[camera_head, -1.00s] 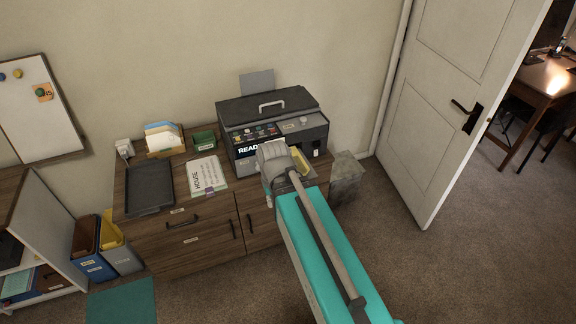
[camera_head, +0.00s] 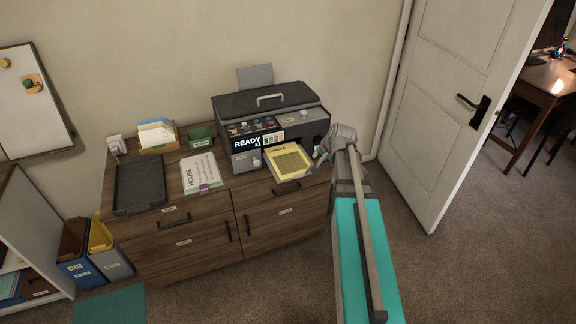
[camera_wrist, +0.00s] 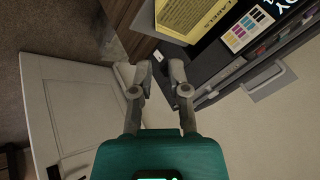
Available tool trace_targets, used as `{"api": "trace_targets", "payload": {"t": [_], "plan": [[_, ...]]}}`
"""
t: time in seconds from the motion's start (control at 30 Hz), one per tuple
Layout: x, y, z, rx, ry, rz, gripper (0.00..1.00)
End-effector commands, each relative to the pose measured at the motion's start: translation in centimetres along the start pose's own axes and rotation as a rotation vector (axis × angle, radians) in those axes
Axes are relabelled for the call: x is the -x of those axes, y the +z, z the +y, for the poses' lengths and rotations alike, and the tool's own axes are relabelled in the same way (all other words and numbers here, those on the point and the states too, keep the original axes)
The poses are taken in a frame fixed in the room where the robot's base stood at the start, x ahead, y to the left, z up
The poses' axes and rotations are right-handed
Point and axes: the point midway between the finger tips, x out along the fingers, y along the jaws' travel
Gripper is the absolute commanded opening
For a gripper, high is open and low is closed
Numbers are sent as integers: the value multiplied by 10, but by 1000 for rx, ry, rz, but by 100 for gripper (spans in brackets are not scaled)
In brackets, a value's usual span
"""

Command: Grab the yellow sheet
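The yellow sheet (camera_head: 288,161), headed "LABELS", lies on the output tray at the front of the printer (camera_head: 270,125). It also shows at the top of the wrist view (camera_wrist: 192,14), cut off by the frame edge. My gripper (camera_wrist: 160,70) is open and empty in the wrist view, with its two fingers apart, below the sheet in that picture. In the head view my gripper (camera_head: 322,152) is just right of the sheet, apart from it, with its fingers small and partly hidden by my wrist.
The printer stands on a wooden cabinet (camera_head: 190,243). Left of it are a HOUSE paper stack (camera_head: 202,172), a dark tray (camera_head: 140,184), a green box (camera_head: 199,137) and a file holder (camera_head: 157,136). A white door (camera_head: 440,110) stands to the right, with open carpet before it.

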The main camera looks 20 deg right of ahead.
Motion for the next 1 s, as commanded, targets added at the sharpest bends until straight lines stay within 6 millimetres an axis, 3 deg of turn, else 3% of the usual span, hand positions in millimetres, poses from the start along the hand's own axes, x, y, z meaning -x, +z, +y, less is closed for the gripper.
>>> {"api": "trace_targets", "payload": {"t": [0.13, 0.57, 1.0], "plan": [[-2, -8, 5, -27, -10, 17, 21], [-5, -8, 5, -25, -10, 17, 21], [-41, -8, 5, -22, -10, 16, 21]]}}
